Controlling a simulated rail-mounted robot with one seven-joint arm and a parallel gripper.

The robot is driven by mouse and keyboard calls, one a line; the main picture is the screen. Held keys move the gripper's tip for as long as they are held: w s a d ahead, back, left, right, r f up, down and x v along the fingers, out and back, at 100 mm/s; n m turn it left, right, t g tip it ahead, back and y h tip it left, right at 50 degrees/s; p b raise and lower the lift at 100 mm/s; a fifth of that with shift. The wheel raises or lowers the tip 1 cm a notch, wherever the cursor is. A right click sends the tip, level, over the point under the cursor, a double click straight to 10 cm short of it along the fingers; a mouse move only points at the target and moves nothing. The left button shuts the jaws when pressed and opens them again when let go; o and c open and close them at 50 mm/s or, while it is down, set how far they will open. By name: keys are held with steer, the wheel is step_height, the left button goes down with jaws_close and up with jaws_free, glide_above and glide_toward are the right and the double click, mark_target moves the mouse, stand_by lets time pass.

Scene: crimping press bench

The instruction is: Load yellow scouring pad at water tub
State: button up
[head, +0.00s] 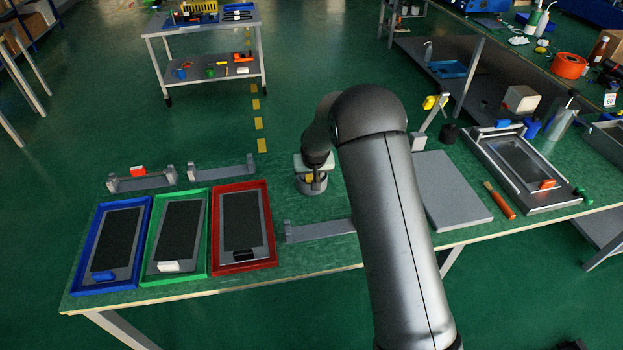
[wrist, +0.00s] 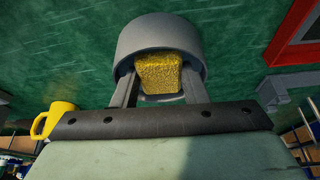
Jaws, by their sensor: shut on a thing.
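The yellow scouring pad (wrist: 160,73) is a rough, sponge-like block between the two fingers of my gripper (wrist: 159,80) in the wrist view. My gripper is shut on it. The grey round water tub (wrist: 135,40) lies right behind the pad, its wall curving around the pad and fingertips. The pad is at the tub's mouth; I cannot tell how deep it is. In the head view the tub (head: 311,186) stands on the green bench, with my gripper (head: 314,177) pointing down over it. My arm hides part of that area.
Blue (head: 78,288), green (head: 150,278) and red (head: 213,265) trays stand in a row at the left. Grey holders (head: 222,169) stand behind them, and another (head: 320,230) lies before the tub. A grey plate (head: 452,195) lies to the right, beyond my arm.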

steer(key=shift+r, duration=0.15)
steer(key=shift+r+p, duration=1.05)
steer(key=shift+r, duration=1.5)
